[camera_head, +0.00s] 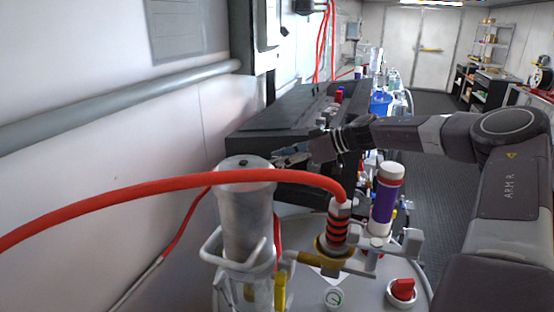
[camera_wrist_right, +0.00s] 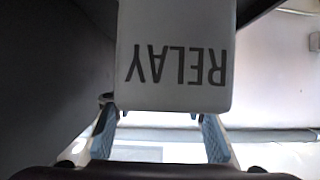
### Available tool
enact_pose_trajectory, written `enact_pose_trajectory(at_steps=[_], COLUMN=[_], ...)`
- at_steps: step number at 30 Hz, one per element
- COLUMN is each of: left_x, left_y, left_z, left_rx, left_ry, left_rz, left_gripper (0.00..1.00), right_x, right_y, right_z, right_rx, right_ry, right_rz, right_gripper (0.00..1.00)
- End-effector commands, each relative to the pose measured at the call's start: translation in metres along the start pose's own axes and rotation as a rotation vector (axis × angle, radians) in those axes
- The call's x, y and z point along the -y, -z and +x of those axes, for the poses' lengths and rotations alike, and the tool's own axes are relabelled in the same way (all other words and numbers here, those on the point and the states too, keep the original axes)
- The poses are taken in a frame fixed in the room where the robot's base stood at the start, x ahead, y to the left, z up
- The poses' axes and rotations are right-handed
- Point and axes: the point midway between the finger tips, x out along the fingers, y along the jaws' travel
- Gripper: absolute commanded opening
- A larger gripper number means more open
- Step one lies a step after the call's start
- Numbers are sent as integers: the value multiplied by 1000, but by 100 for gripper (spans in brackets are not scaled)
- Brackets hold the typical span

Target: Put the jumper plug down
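I cannot make out a jumper plug in either view. My right gripper (camera_head: 287,156) reaches in from the right in the head view, at the near end of the dark cabinet. In the right wrist view its two blue-padded fingers (camera_wrist_right: 160,118) stand wide apart, with nothing visible held between them. A pale grey block with the upside-down word RELAY (camera_wrist_right: 175,55) lies just past the fingertips. Whether the fingers touch it I cannot tell. My left gripper is not in view.
The dark cabinet (camera_head: 285,112) stands along the left wall. A red knob (camera_head: 403,289) sits at the lower right. The aisle floor (camera_head: 432,130) is open.

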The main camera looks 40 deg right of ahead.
Motion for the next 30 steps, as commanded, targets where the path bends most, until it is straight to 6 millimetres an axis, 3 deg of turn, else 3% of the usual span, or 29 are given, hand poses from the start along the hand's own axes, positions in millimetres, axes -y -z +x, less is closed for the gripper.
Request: enact_pose_trajectory(at_steps=[11, 30], left_x=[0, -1], left_y=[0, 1], left_z=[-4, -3], left_rx=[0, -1], left_ry=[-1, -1], left_rz=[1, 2], left_gripper=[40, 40], right_x=[0, 0], right_y=[6, 6], right_z=[-7, -61], right_rx=[-1, -3], right_ry=[-1, -1], right_rz=[-2, -3], right_gripper=[40, 40])
